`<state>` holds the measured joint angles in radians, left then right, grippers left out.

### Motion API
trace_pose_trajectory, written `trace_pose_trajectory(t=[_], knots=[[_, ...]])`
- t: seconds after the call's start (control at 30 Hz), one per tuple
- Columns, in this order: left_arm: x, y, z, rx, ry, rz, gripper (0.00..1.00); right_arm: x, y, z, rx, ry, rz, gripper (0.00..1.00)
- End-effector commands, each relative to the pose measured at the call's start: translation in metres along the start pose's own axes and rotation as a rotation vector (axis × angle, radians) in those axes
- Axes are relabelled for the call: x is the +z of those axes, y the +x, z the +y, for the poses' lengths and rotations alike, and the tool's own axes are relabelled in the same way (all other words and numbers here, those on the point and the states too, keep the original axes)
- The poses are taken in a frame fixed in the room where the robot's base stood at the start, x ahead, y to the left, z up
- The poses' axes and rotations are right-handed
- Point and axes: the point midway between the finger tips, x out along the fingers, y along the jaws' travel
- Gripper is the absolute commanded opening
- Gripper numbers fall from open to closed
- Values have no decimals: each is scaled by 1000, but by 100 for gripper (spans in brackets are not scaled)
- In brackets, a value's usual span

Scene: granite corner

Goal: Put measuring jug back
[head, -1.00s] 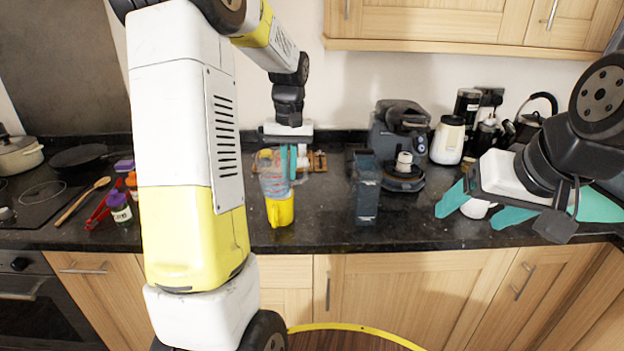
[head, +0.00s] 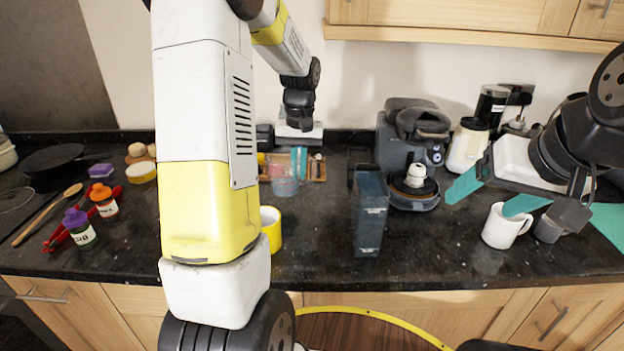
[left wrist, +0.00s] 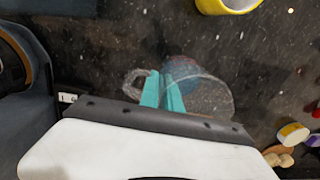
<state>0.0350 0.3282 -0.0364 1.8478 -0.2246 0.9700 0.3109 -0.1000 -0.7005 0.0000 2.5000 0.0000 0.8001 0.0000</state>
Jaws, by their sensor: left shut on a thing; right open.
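The measuring jug (head: 284,182) is clear and see-through. It is in my left gripper (head: 299,160), behind the yellow mug (head: 271,228) in the head view. In the left wrist view the jug (left wrist: 205,97) lies on its side in the picture, with the teal fingers (left wrist: 163,92) between its handle and body. The fingers are shut on it; whether they pinch the handle or the wall I cannot tell. Whether its base touches the counter is unclear. My right gripper (head: 493,194) is open and empty, above and left of a white mug (head: 506,226).
A wooden tray (head: 318,170) stands behind the jug. A dark blue-grey box (head: 370,213) and a stand mixer (head: 412,150) are to its right. Dark counter (head: 320,220) is clear between yellow mug and box.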

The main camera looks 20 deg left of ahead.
Motion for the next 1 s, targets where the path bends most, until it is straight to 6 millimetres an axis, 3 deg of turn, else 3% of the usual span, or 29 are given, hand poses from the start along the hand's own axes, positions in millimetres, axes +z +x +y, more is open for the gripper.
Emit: trace_pose_trajectory(t=[0.47, 0.8, 0.93, 1.0], knots=[[0, 53, 2, -1, 1, 0, 0, 0, 0, 0, 0, 0, -1, 76], [0, 56, 2, 0, 0, 1, 0, 0, 0, 0, 0, 0, -1, 76], [0, 56, 2, 0, 0, 1, 29, 0, 0, 0, 0, 0, 0, 76], [0, 56, 2, 0, 0, 1, 29, 0, 0, 0, 0, 0, 0, 76]])
